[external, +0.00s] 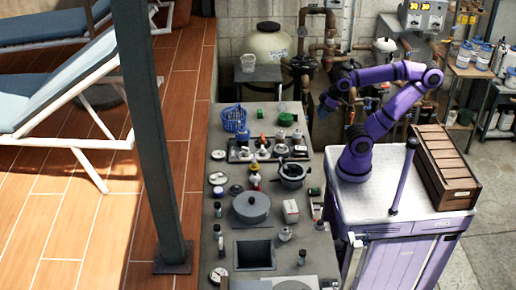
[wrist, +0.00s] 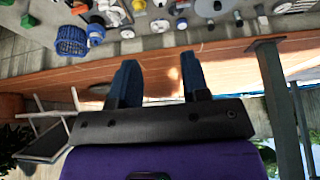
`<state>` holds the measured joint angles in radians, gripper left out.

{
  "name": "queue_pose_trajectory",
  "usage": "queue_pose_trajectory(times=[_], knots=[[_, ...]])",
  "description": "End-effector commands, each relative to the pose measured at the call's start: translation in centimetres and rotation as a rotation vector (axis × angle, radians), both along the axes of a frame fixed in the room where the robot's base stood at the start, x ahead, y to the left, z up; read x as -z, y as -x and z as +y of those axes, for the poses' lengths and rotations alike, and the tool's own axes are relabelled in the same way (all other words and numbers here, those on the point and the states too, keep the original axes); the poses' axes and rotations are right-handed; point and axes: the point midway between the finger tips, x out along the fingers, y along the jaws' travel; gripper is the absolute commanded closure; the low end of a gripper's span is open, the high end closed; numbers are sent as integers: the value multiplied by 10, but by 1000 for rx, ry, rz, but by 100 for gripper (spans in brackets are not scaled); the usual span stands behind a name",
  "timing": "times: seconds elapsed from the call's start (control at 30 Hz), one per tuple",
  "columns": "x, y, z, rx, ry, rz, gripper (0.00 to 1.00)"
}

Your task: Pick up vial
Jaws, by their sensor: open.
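Several small dark-capped vial-like containers stand on the grey counter (external: 228,178) in the external view. One (external: 302,257) is near the front right, another (external: 217,230) is at the front left edge, and one (external: 218,209) stands just behind it. I cannot tell which is the task's vial. My gripper (external: 325,103) is raised beside the far right part of the counter, away from these containers. In the wrist view my gripper (wrist: 159,72) has its two blue fingers wide apart with nothing between them.
A blue basket (external: 235,119) also shows in the wrist view (wrist: 71,42). A lidded grey pot (external: 251,207), a square opening (external: 254,254) and a white box (external: 291,211) crowd the counter. Pipes (external: 328,45) rise behind my arm. A dark post (external: 148,130) stands left of the counter.

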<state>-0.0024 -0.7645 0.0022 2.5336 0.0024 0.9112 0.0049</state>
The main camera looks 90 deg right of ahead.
Motion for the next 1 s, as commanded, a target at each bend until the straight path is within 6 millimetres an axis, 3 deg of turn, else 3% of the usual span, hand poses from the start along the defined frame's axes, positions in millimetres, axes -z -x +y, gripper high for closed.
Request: queue_pose_trajectory(times=[0.27, 0.37, 0.63, 0.77, 0.9, 1.0], knots=[[0, 0, 0, 0, 0, 0, 57], [0, 0, 0, 0, 0, 0, 37], [-1, 0, 0, 0, 0, 0, 37], [-18, -1, 0, 0, 0, -4, 37], [-55, -1, 0, 0, 0, -7, 37], [-46, -18, 18, 33, -8, 13, 37]])
